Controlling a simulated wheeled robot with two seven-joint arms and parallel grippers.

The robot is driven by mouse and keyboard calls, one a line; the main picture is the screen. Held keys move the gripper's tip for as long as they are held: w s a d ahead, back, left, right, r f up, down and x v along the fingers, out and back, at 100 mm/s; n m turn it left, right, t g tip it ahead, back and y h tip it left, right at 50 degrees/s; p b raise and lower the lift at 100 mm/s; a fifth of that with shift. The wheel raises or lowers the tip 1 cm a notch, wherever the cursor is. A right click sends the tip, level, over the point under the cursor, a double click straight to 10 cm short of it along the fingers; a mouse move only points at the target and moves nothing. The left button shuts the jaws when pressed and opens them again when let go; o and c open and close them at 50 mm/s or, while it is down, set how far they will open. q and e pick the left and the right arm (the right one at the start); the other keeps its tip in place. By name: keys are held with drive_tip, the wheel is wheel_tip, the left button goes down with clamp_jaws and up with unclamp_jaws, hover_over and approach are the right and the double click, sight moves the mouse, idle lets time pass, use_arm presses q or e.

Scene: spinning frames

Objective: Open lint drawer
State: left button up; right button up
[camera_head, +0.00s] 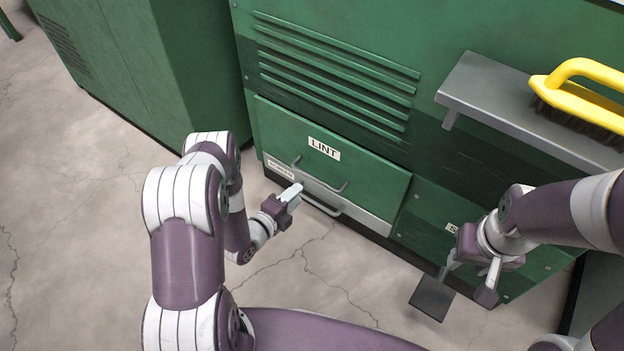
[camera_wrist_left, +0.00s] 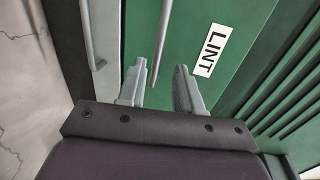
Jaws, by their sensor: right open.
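The green lint drawer (camera_head: 375,188) has a white LINT label (camera_head: 324,148) and a grey bar handle (camera_head: 322,179) along its lower part. It looks shut. My left gripper (camera_head: 296,190) is in front of the left part of this handle. In the left wrist view the two fingers of the left gripper (camera_wrist_left: 159,88) are apart, and the end of the handle bar (camera_wrist_left: 161,45) shows between them. I cannot tell whether they touch it. The LINT label (camera_wrist_left: 212,50) is right of the fingers. My right gripper (camera_head: 470,272) is open and empty at the lower right.
Below the drawer is a grey panel (camera_head: 371,221) with a second handle (camera_head: 325,208). A dark pedal-like plate (camera_head: 432,298) is near my right gripper. A grey shelf (camera_head: 485,90) with a yellow brush (camera_head: 585,90) juts out at right. The concrete floor (camera_head: 80,200) at left is clear.

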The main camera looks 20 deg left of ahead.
sight(314, 177)
use_arm(q)
drive_tip(key=b+x, duration=0.4)
drive_tip(key=x, duration=0.5)
drive_tip(key=shift+w+f, duration=0.1)
drive_tip(key=shift+w, duration=0.25)
clamp_jaws()
